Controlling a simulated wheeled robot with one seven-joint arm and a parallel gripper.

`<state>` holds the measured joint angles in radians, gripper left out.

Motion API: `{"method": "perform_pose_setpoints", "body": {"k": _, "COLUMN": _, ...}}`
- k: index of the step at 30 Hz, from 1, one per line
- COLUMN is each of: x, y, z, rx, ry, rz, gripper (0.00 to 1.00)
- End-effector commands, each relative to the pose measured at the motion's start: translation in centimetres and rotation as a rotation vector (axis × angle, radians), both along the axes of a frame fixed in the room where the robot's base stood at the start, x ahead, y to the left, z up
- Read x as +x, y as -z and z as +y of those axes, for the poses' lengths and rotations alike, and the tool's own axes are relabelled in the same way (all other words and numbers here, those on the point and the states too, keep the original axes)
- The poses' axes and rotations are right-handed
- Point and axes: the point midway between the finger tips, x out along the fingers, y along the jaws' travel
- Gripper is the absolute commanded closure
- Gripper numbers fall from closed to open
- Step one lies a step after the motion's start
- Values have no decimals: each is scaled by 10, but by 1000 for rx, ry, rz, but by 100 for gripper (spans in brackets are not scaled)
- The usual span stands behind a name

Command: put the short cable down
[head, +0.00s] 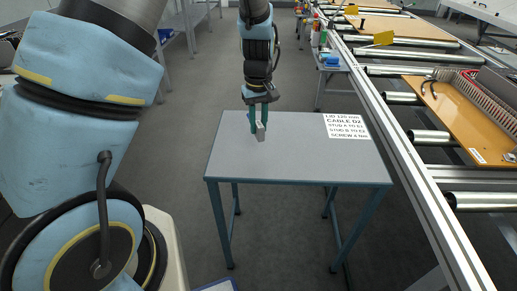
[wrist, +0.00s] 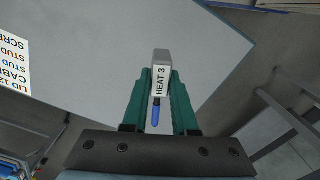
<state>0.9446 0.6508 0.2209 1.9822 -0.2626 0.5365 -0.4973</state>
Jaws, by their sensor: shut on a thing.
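My gripper (head: 257,122) is over the left part of the grey table (head: 290,165), pointing down. In the wrist view its green fingers (wrist: 158,108) are shut on a grey piece (wrist: 162,57) with a white label reading "HEAT 3". A short blue part (wrist: 155,115) shows between the fingers at its near end. The grey piece also shows below the fingers in the head view (head: 261,131). I cannot tell whether it is the short cable or whether it touches the table. No other loose cable lies on the table.
A printed sheet (head: 346,126) naming "CABLE D2" lies at the table's back right. The rest of the tabletop is clear. A roller conveyor (head: 425,165) runs along the right, with a wooden board (head: 462,118) carrying ducting and a curved dark piece (head: 434,88).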

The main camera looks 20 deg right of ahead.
Motion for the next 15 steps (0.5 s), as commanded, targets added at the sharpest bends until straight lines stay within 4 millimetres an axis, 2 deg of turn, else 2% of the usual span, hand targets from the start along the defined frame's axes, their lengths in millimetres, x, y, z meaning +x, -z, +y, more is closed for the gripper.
{"method": "perform_pose_setpoints", "body": {"k": 3, "x": 0, "y": 19, "z": 1, "rx": 2, "ry": -3, "rz": 2, "gripper": 100}}
{"method": "perform_pose_setpoints", "body": {"k": 8, "x": 0, "y": 33, "z": 1, "rx": 1, "ry": -1, "rz": 1, "gripper": 100}}
{"method": "perform_pose_setpoints", "body": {"k": 15, "x": 0, "y": 66, "z": 1, "rx": 1, "ry": -2, "rz": 2, "gripper": 100}}
